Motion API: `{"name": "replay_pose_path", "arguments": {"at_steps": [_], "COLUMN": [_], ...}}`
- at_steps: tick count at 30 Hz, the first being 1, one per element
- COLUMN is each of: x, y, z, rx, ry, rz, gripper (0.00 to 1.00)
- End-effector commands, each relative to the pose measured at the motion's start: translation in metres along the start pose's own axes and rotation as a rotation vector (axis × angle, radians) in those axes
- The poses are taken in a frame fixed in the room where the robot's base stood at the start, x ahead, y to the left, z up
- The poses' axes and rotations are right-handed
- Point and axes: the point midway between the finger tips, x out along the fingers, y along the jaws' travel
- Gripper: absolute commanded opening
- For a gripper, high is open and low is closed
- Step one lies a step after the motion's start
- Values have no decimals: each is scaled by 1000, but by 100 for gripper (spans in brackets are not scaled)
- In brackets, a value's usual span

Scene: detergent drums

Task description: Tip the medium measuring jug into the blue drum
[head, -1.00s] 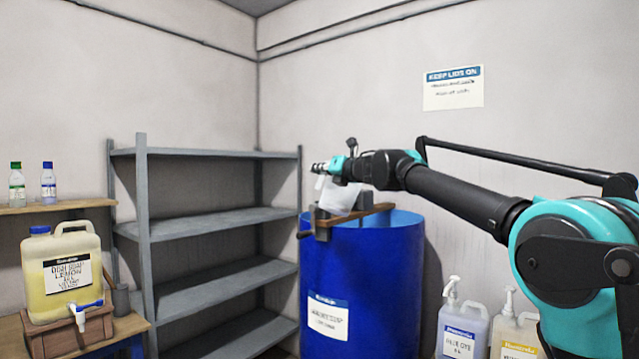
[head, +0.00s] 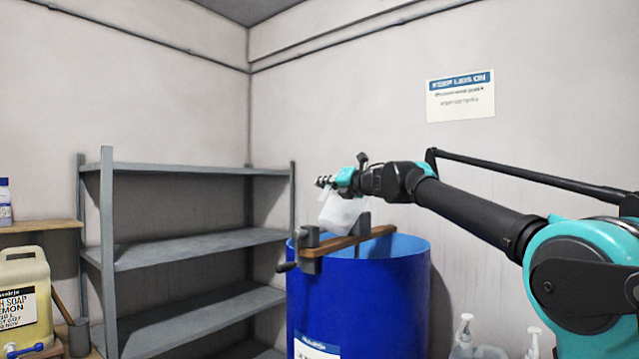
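The blue drum (head: 358,295) stands right of centre, its top open. A wooden bar (head: 345,243) with grey clamps lies across its rim. A translucent white measuring jug (head: 342,213) hangs from my gripper (head: 330,184) above the bar and the drum's mouth. The jug is tilted. My gripper is small in view, and its fingers appear to be at the jug's upper edge.
A grey metal shelf unit (head: 190,245) with empty shelves stands left of the drum. A yellow soap canister (head: 22,295) is at the left edge. Pump bottles (head: 466,335) stand right of the drum. A sign (head: 460,97) hangs on the back wall.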

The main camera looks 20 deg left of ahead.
Motion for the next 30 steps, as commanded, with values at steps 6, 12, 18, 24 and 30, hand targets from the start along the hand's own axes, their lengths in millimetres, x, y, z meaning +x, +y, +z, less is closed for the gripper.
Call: {"name": "replay_pose_path", "arguments": {"at_steps": [6, 12, 18, 24, 30], "x": [0, 0, 0, 0, 0], "y": [-20, -37, -53, -67, -66], "z": [5, 8, 11, 14, 13], "rx": [123, 239, 353, 452, 449], "ry": [-1, -1, -1, -1, 0], "rz": [-1, -1, -1, 0, 0], "gripper": [0, 0, 0, 0, 0]}}
